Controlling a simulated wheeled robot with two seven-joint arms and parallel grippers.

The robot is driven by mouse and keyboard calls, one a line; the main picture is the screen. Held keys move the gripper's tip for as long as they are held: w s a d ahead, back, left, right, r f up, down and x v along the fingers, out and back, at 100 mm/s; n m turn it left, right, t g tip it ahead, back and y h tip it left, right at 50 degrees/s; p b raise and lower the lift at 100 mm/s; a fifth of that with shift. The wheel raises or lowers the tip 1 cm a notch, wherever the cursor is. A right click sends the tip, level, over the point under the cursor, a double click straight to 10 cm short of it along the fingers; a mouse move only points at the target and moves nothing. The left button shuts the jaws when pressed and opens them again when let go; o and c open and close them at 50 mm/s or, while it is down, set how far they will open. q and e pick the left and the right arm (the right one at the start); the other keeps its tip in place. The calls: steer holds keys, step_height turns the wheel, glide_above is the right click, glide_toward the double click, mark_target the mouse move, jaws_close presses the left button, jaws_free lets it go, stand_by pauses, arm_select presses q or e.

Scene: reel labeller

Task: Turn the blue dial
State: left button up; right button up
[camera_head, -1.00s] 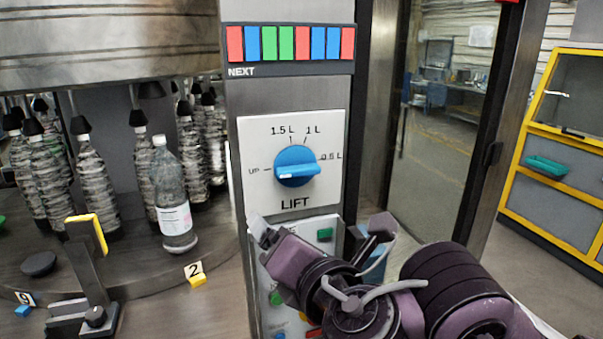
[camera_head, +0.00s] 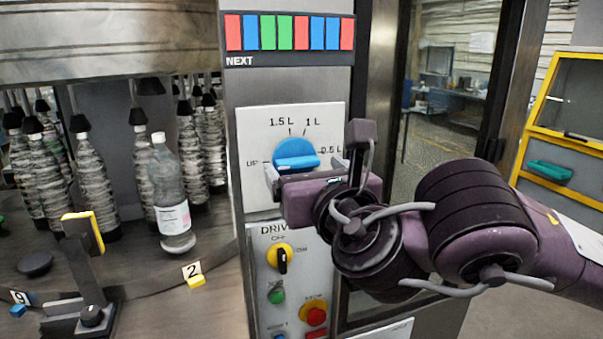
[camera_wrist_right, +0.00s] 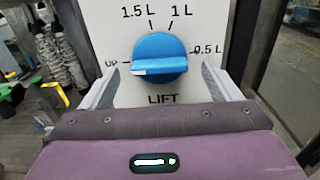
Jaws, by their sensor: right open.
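The blue dial (camera_head: 296,154) sits on a white plate (camera_head: 250,125) marked UP, 1.5 L, 1 L and 0.5 L. In the right wrist view the blue dial (camera_wrist_right: 160,57) shows whole, with a white mark on its grip bar pointing left, near UP. My right gripper (camera_head: 312,168) is in front of the dial's lower part and partly hides it in the head view. In the wrist view my right gripper (camera_wrist_right: 159,80) is open, one finger on each side of the dial, not touching it. My left gripper is not in view.
Below is a DRIVE panel with a yellow switch (camera_head: 280,257), a green button (camera_head: 277,297) and a red button (camera_head: 316,316). A label bar (camera_head: 290,39) is above. A bottle (camera_head: 171,195) stands on the left table. A glass door is at right.

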mark_target(297, 162)
steer(key=shift+x, duration=1.4)
steer(key=shift+s, duration=0.1)
steer(key=c, duration=1)
steer(key=shift+o, duration=0.2)
